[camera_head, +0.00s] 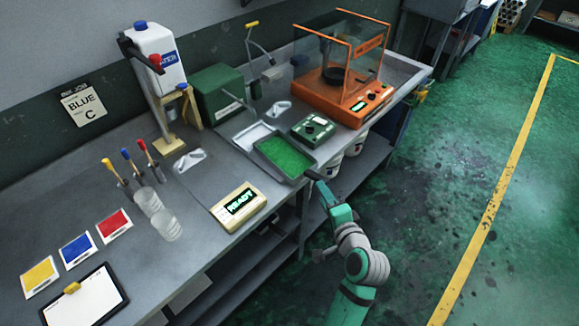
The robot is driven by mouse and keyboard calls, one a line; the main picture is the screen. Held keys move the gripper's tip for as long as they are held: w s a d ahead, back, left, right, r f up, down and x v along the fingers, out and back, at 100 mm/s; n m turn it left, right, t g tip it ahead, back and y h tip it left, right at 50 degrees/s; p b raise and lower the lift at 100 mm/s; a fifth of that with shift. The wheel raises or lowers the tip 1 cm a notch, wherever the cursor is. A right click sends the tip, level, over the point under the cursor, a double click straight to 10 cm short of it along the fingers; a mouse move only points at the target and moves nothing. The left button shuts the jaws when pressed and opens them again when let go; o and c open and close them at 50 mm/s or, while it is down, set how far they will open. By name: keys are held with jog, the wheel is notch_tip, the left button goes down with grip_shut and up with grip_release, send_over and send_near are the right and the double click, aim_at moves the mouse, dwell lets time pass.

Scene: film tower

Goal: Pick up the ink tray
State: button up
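A shallow dark tray with a bright green inside (284,157), which looks like the ink tray, lies flat on the grey workbench near its front edge. My gripper (314,175) is at the tray's near right corner, at the bench edge, with my arm reaching up from the lower right. The dark fingers are small and seen from behind. I cannot tell whether they touch the tray or whether they are open or shut.
A pale shallow tray (252,135) sits just left of the green one. A green meter (313,130) and an orange glass-walled machine (347,85) stand to the right. A READY display box (238,206) is nearer on the left. Clear cups (167,225) stand further left.

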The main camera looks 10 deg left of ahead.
aim_at(312, 177)
jog(key=x, duration=0.9)
jog(key=shift+w+a+r, duration=0.15)
jog(key=shift+w+a, duration=0.4)
jog(key=shift+a, duration=0.05)
jog(key=shift+d, duration=0.15)
grip_shut()
jog(key=shift+s+f, duration=0.1)
jog(key=shift+f, duration=0.15)
dwell(0.8)
